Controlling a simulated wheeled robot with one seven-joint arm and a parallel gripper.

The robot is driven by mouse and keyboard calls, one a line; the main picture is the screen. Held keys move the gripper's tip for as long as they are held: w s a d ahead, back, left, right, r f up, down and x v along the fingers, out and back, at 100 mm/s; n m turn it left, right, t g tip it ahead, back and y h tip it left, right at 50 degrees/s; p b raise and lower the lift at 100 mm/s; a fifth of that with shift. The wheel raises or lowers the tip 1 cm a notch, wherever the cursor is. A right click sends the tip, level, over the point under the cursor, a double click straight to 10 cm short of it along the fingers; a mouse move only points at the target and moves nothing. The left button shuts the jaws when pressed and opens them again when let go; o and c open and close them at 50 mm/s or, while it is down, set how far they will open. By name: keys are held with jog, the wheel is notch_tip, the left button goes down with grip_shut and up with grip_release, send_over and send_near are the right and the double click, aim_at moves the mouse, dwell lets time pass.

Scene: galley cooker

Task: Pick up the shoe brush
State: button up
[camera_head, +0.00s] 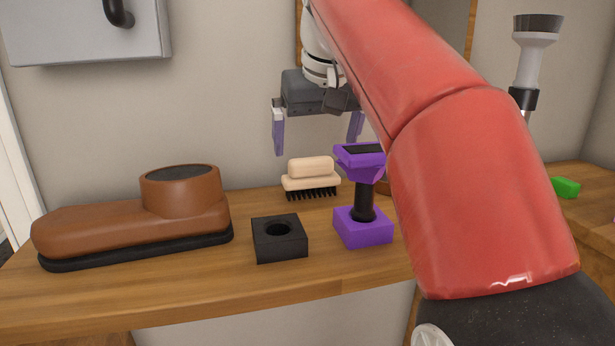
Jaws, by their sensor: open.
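The shoe brush (311,173) has a pale beige body with a raised grip on top and black bristles. It rests bristles down on the wooden shelf near the back wall. My gripper (319,138) hangs above it, pointing down, with its two purple fingers spread wide apart. Nothing is between the fingers. The left finger is above and left of the brush, and the right finger is partly hidden by my red arm. The brush shows whole.
On the wooden shelf (200,300) stand a brown shoe-shaped object (130,225), a black block with a hole (280,240) and a purple stand (362,227) close right of the brush. A grey box (90,30) hangs upper left. A green object (566,187) lies right.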

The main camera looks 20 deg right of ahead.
aim_at(310, 174)
jog(key=shift+m, duration=0.3)
jog(key=b+x, duration=0.2)
jog(key=x, duration=0.7)
jog(key=shift+a+f, duration=0.1)
jog(key=shift+a, duration=0.05)
jog(key=c, duration=0.7)
jog(key=shift+r, duration=0.2)
